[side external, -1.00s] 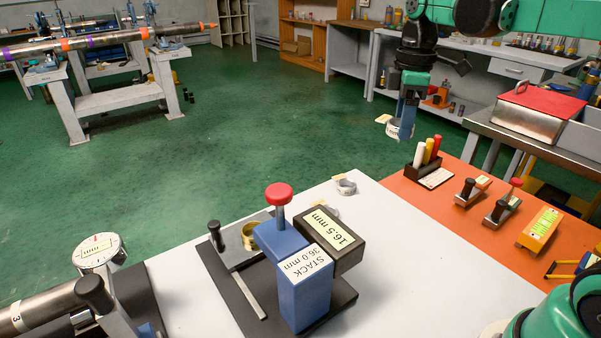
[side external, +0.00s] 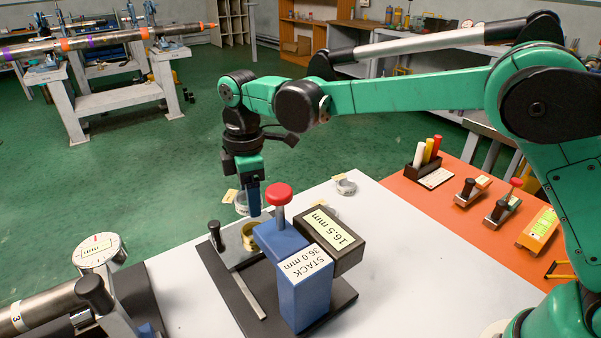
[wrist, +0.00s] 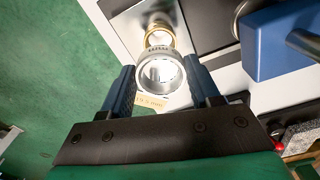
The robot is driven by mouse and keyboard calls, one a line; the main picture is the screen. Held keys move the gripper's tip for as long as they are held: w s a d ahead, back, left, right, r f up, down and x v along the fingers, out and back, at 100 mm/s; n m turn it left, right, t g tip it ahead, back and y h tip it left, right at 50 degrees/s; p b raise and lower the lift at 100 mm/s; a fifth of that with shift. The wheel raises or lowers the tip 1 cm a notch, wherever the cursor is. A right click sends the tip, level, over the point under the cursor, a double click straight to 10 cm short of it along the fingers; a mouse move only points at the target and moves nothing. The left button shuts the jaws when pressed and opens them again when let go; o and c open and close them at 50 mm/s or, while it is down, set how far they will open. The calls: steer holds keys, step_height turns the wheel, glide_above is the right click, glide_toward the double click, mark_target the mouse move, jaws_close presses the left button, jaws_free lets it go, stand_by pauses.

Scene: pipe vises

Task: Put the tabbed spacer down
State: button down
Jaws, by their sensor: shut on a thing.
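The tabbed spacer (side external: 241,205) is a silvery metal ring with a small cream label tab. In the wrist view the spacer (wrist: 160,52) sits between the two blue fingers, and its tab (wrist: 150,101) faces my palm; the print is too small to read surely. My gripper (side external: 254,212) is shut on it, pointing down, behind the vise stand at the table's far left edge. A brass ring (side external: 250,237) sits in the vise stand (side external: 240,290), just beyond the spacer in the wrist view (wrist: 158,34). The spacer appears held above it, apart.
A blue block with a red knob (side external: 279,194), marked STACK 36.0 mm, and a dark block (side external: 335,240) marked 16.5 mm stand right of my gripper. Another ring (side external: 345,187) lies on the white table (side external: 420,270). A dial gauge (side external: 99,252) is at left.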

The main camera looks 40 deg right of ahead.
steer(key=shift+f, duration=2.15)
steer(key=shift+f, duration=0.1)
steer(key=shift+f, duration=0.35)
steer(key=shift+c, duration=1)
jaws_free()
